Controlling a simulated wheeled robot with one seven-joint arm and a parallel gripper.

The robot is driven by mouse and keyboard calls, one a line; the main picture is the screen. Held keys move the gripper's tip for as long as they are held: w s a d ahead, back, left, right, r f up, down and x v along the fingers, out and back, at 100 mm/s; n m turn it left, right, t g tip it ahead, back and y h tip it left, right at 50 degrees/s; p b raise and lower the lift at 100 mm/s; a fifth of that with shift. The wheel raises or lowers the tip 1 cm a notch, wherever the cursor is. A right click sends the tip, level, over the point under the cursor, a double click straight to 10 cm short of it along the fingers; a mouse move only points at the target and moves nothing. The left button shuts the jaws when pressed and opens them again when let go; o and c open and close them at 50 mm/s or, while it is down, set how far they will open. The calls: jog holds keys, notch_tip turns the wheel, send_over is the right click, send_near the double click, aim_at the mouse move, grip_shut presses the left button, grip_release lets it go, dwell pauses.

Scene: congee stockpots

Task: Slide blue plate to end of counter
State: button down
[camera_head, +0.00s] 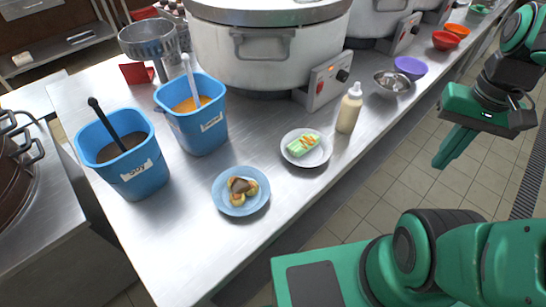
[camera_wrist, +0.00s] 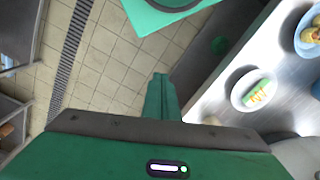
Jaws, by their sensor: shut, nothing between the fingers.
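The blue plate (camera_head: 228,203) lies on the metal counter (camera_head: 170,230) near its front edge in the head view, with several brown and yellowish food pieces on it. Part of it shows at the right edge of the wrist view (camera_wrist: 301,30). My gripper (camera_head: 440,162) is shut and empty. It hangs over the floor beyond the counter's front edge, to the right of the plate and well apart from it. In the wrist view, its closed fingers (camera_wrist: 160,82) point at the tiled floor.
A white plate (camera_head: 318,158) with green food and a sauce bottle (camera_head: 349,108) stand right of the blue plate. Two blue tubs (camera_head: 150,177) (camera_head: 200,140) with ladles stand behind it. A large pot (camera_head: 260,55) stands at the back. Bowls (camera_head: 410,68) line the right. Counter is bare left of the plate.

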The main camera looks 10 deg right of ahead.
jog(key=w+a+f+m+g+y, duration=0.1)
jog(key=w+a+f+y, duration=0.1)
jog(key=w+a, duration=0.5)
jog(key=w+a+f+m+g+y, duration=0.1)
jog(key=w+a+g+y, duration=0.1)
jog(key=w+a, duration=0.5)
jog(key=w+a+f+m+g+y, duration=0.2)
jog(key=w+a, duration=0.5)
jog(key=a, duration=0.2)
jog(key=shift+w+a+f+y, duration=0.25)
jog(key=shift+a+f+y, duration=0.05)
jog(key=shift+f+y, duration=0.1)
jog(key=shift+s+a+f, duration=0.2)
jog(key=shift+a, duration=0.2)
jog(key=shift+g, duration=0.3)
jog(key=x, duration=0.8)
jog(key=shift+s+a+f, duration=0.1)
jog(key=shift+a+f, duration=0.05)
jog(key=shift+f, duration=0.05)
jog(key=s+a, duration=0.2)
jog(key=shift+a+f, duration=0.2)
jog(key=shift+a, duration=0.1)
jog(key=shift+s+a, duration=0.3)
jog(key=shift+a, duration=0.15)
